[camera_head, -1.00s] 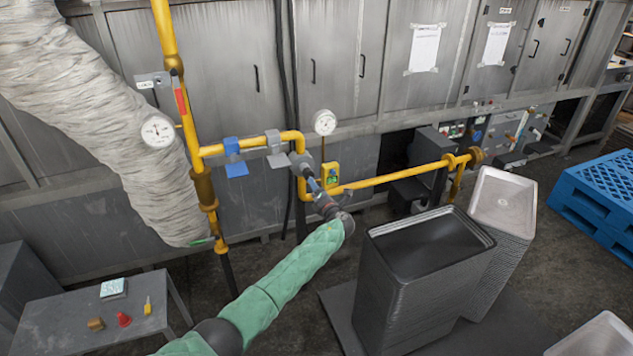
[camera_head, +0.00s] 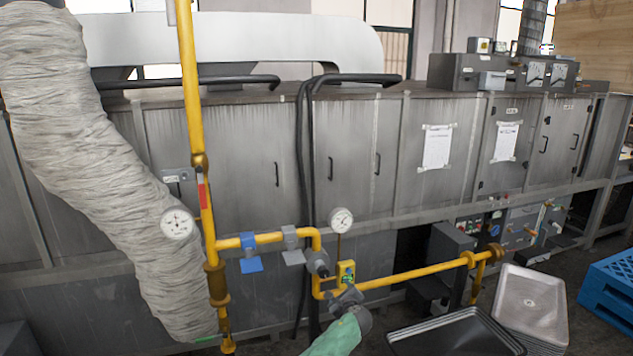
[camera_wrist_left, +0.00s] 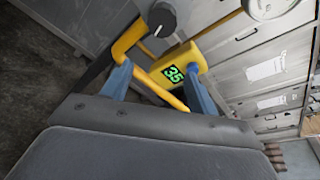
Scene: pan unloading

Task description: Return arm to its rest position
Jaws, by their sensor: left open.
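My left gripper (camera_head: 344,299) shows at the bottom middle of the head view, at the end of my green-sleeved arm. It appears just below a yellow device (camera_head: 346,273) by the yellow pipe. In the left wrist view its two blue fingers are spread apart, and the gripper (camera_wrist_left: 160,80) holds nothing. The yellow device (camera_wrist_left: 172,72) with a green "35" display and part of the yellow pipe (camera_wrist_left: 130,38) show beyond and between the fingers. A gap to them cannot be judged exactly. My right gripper is out of view.
The yellow pipe (camera_head: 410,273) with gauges and blue-handled valve (camera_head: 249,254) runs before grey cabinets (camera_head: 240,160). A wrinkled duct (camera_head: 95,170) hangs at left.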

